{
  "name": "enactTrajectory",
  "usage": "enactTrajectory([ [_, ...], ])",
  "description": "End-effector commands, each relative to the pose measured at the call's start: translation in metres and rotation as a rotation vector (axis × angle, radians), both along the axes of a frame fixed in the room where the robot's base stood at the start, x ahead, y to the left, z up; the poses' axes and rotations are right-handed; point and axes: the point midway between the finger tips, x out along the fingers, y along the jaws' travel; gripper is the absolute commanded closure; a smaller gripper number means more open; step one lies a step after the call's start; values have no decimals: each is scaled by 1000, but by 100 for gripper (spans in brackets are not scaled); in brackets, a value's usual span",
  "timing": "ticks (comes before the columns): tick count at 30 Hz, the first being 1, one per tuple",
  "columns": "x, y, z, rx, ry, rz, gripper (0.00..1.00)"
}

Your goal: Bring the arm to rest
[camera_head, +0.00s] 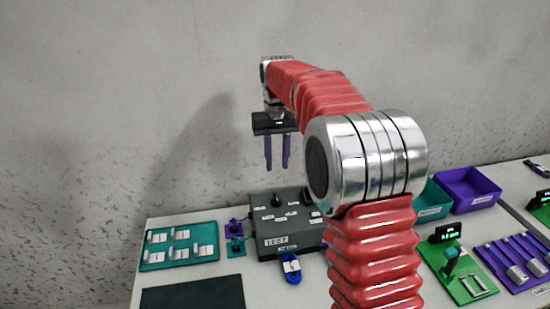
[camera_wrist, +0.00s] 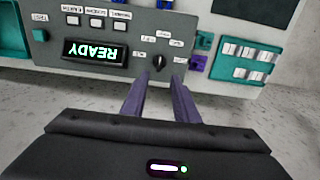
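My gripper (camera_head: 277,152) hangs from my red arm with its purple fingers pointing down, above the dark grey test box (camera_head: 262,244). In the wrist view the two fingers (camera_wrist: 160,88) are apart with nothing between them. The test box (camera_wrist: 145,45) shows beyond the fingertips, with a lit READY display (camera_wrist: 97,52) and a black knob (camera_wrist: 158,63). The gripper touches nothing that I can see. A blue cable piece (camera_head: 291,268) lies at the front of the test box. My arm hides the box's right part in the head view.
A teal board (camera_head: 180,257) with white labels lies left of the box, beside a small purple fixture (camera_head: 236,226). A black mat (camera_head: 195,294) lies at the front left. A purple bin (camera_head: 468,189), a teal bin (camera_head: 432,200) and a green board (camera_head: 452,288) stand right. A wall rises behind.

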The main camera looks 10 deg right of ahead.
Motion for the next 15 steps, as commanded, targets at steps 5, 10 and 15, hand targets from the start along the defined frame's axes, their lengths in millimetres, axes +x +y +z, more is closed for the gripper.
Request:
enactTrajectory([
  [5,7,0,-3,0,-27,0,73],
  [10,-4,0,-33,0,-12,-1,73],
  [15,-30,0,-42,0,-23,-1,73],
])
